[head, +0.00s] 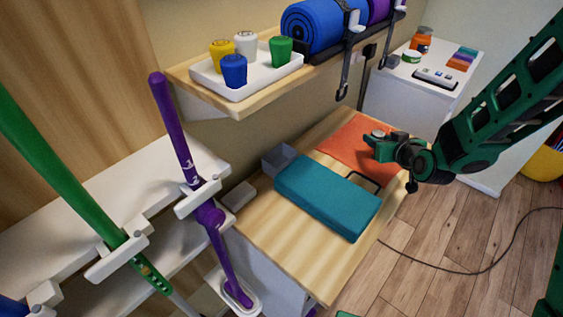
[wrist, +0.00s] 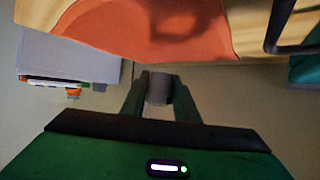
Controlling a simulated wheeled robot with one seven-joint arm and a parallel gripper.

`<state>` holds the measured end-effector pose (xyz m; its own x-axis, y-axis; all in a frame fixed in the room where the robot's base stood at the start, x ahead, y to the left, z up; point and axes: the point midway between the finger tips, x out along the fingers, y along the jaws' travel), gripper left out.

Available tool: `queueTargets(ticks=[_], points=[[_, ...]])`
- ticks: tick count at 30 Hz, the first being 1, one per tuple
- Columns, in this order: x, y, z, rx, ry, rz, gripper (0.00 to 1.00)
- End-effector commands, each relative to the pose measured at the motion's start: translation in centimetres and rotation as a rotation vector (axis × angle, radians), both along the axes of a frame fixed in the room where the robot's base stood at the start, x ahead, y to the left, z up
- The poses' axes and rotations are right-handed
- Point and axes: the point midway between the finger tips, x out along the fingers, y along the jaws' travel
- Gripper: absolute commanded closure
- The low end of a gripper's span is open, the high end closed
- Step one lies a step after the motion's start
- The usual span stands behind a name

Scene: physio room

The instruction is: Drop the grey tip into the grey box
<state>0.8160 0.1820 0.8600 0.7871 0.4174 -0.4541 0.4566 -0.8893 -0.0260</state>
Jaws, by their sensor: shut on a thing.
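My gripper (head: 371,142) is above the orange mat on the wooden bench. It is shut on the grey tip (head: 379,133), a small cylinder. The wrist view shows the grey tip (wrist: 158,90) between my two green fingers, with the orange mat (wrist: 140,25) beyond. The grey box (head: 278,158) is small and open-topped. It stands at the bench's back edge, to the left of my gripper, by the corner of a teal case. I cannot see down to its floor.
The teal case (head: 325,195) with a dark handle lies on the bench between the grey box and the front edge. A shelf (head: 205,94) with a white tray of coloured tips overhangs behind. Purple and green poles stand at left. The bench's near end is clear.

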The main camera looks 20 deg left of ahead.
Motion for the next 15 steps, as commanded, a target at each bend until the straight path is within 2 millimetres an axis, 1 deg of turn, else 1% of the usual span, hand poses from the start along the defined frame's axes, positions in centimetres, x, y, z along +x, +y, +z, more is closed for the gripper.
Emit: queueTargets(ticks=[1, 2, 3, 5, 6, 8, 9, 12, 15], points=[[-0.6, 2.7, 0.9, 0.002, -0.004, 0.054, 0.99], [-1.0, 4.1, 1.3, 0.003, -0.005, 0.083, 0.99], [-1.6, 5.9, 1.8, 0.003, -0.004, 0.124, 0.99], [-2.6, 8.7, 2.7, 0.003, -0.006, 0.185, 0.99], [-3.4, 10.5, 3.3, 0.003, -0.008, 0.227, 0.99], [-4.7, 13.1, 4.1, 0.003, -0.009, 0.287, 0.99], [-5.6, 14.8, 4.8, 0.003, -0.013, 0.328, 0.99], [-7.8, 18.3, 6.1, 0.001, -0.018, 0.419, 0.99], [-9.7, 21.0, 7.2, -0.001, -0.025, 0.491, 0.99]])
